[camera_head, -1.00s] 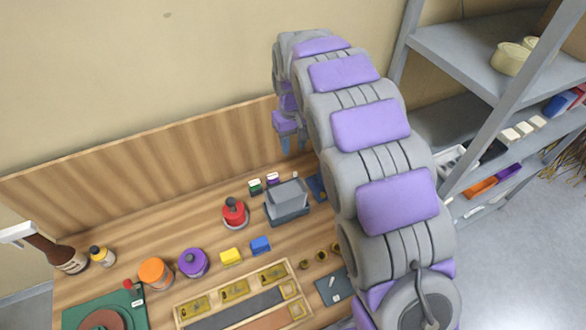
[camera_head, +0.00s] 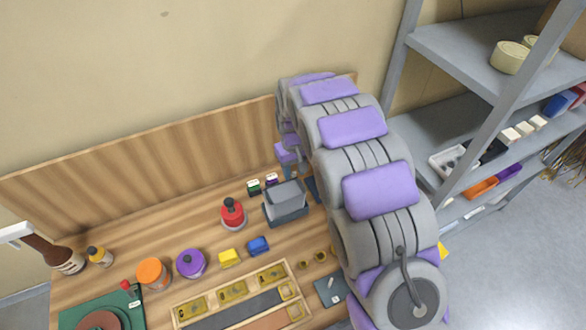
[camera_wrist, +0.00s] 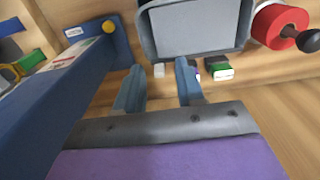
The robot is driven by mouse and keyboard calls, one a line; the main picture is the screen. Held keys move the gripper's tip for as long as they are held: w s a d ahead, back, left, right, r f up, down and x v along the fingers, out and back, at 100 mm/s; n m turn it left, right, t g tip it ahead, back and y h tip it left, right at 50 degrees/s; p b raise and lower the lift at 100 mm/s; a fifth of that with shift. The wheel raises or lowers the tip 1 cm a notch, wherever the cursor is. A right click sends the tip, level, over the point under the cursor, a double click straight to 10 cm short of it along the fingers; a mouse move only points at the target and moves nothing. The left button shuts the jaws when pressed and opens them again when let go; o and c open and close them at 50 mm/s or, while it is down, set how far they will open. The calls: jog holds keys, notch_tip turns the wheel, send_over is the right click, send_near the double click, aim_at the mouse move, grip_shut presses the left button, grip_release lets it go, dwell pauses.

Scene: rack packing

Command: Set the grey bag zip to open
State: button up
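The boxy grey thing that I take for the grey bag (camera_head: 285,205) stands on the wooden bench with a paler flat top. In the wrist view the bag (camera_wrist: 200,28) is at the top centre, cut off by the frame edge. I cannot make out its zip. My gripper (camera_wrist: 160,85) is open, its two blue-grey fingers apart and pointing toward the bag's near edge, with no clear contact. A small white block (camera_wrist: 158,71) shows just beyond the fingertips. In the head view my arm hides much of the gripper, which hangs behind the bag.
A large blue object (camera_wrist: 65,90) with a yellow knob lies close left of the fingers in the wrist view. Green-white block (camera_wrist: 220,73) and red knobbed item (camera_wrist: 280,25) are to the right. A grey shelf (camera_head: 480,60) stands right of the bench.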

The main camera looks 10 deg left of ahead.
jog(key=shift+d, duration=0.1)
jog(key=shift+c, duration=1.2)
grip_shut()
